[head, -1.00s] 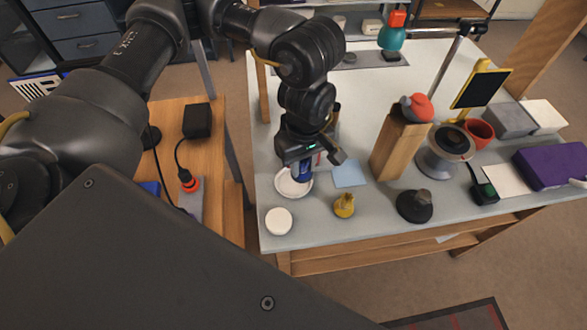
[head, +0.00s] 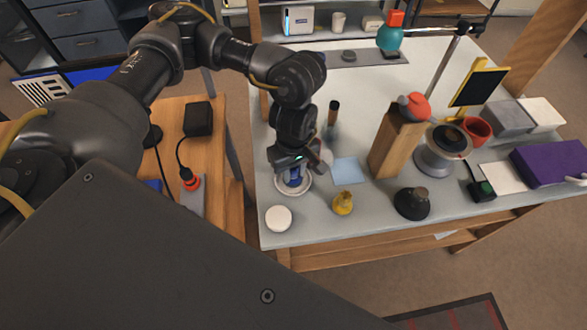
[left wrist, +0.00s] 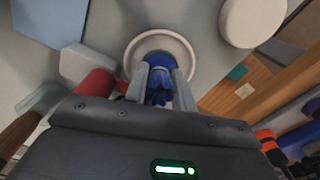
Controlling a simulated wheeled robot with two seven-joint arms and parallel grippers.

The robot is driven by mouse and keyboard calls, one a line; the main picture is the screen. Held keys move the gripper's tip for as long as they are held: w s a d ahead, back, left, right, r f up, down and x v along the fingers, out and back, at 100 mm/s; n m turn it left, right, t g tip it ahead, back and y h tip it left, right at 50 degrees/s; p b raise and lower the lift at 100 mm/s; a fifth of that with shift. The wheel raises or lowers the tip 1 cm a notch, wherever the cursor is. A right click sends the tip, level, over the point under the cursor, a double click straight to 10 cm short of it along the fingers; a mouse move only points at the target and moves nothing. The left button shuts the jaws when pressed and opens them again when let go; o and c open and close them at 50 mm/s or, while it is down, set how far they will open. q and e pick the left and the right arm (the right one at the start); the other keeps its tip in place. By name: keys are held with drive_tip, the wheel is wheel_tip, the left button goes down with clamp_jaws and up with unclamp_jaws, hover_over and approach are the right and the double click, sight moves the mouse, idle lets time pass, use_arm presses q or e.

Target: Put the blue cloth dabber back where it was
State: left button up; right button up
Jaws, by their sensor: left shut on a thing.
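My left gripper (left wrist: 160,82) is shut on the blue cloth dabber (left wrist: 158,97), whose fingers sit on both sides of it in the left wrist view. In the head view the dabber (head: 292,178) hangs under the left gripper (head: 293,168), over a white round dish (head: 305,187). The dish (left wrist: 135,50) also shows in the left wrist view, just beyond the fingertips. Whether the dabber touches the dish I cannot tell. The right gripper is not in view.
A white round lid (head: 278,218) lies in front of the dish. A wooden block (head: 395,145) rises beyond. The table's front edge is near.

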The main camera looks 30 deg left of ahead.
use_arm(q)
drive_tip(key=shift+f, duration=0.2)
drive_tip(key=o, duration=1)
drive_tip(key=shift+o, duration=0.2)
wheel_tip(320, 180, up, 12)
drive_tip(key=b, duration=0.1)
drive_tip(key=shift+r, duration=0.25)
